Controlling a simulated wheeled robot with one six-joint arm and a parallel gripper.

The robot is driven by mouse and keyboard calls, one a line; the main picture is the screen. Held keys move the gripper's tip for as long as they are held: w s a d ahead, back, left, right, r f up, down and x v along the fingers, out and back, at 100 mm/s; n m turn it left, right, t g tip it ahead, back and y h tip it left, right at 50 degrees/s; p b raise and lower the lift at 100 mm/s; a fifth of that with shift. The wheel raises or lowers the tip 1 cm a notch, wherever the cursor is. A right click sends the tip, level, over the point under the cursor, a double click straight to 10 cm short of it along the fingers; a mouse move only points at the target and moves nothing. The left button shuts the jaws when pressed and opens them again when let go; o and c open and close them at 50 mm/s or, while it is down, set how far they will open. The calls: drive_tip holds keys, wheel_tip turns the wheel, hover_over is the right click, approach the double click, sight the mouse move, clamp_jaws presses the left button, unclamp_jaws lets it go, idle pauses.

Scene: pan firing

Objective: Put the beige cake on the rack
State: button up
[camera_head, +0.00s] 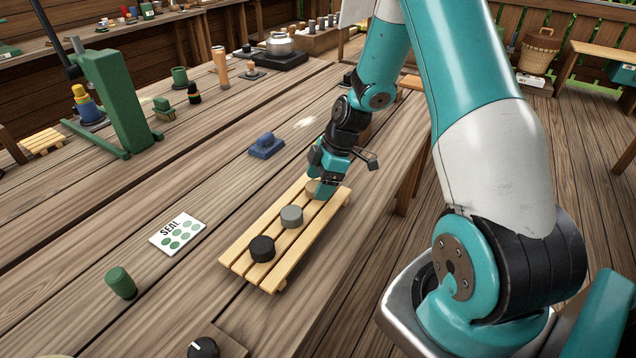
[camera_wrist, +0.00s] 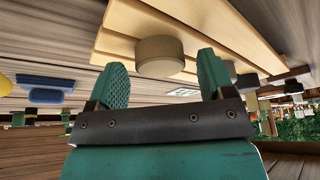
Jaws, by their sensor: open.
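The slatted wooden rack (camera_head: 236,259) lies on the table in the head view, and its slats also show in the wrist view (camera_wrist: 130,25). The beige cake (camera_wrist: 159,56) is a short cylinder that appears to rest on the slats. In the head view the beige cake (camera_head: 311,186) is at the rack's far end, partly hidden by my gripper (camera_head: 322,186). In the wrist view my gripper (camera_wrist: 160,80) is open, its green fingers apart on either side of the cake, with no clear contact. A grey cake (camera_head: 292,216) and a black cake (camera_head: 262,248) stand on the rack nearer the camera.
A SEAL card (camera_head: 178,232) and a green cylinder (camera_head: 121,283) lie left of the rack. A blue block-like tool (camera_head: 266,147) sits beyond it. A green press stand (camera_head: 115,95) is at the far left. The table's edge is close on the rack's right.

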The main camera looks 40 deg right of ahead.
drive_tip(key=b+v, duration=0.1)
drive_tip(key=v, duration=1)
drive_tip(key=s+a+r+m, duration=0.15)
drive_tip(key=a+r, duration=0.25)
drive_tip(key=a, duration=0.4)
drive_tip(key=s+a+r+m, duration=0.1)
drive_tip(key=s+a+r, duration=0.2)
drive_tip(key=a, duration=0.5)
drive_tip(key=s+a+r+m+g, duration=0.1)
drive_tip(key=s+a+r, duration=0.1)
drive_tip(key=s+a, duration=0.3)
drive_tip(key=s+a+r+m, duration=0.2)
drive_tip(key=s+a, duration=0.4)
drive_tip(key=s, duration=0.5)
drive_tip(key=shift+a+g, duration=0.15)
drive_tip(key=shift+g, duration=0.25)
drive_tip(key=shift+r+m, duration=0.15)
drive_tip(key=shift+m, duration=0.1)
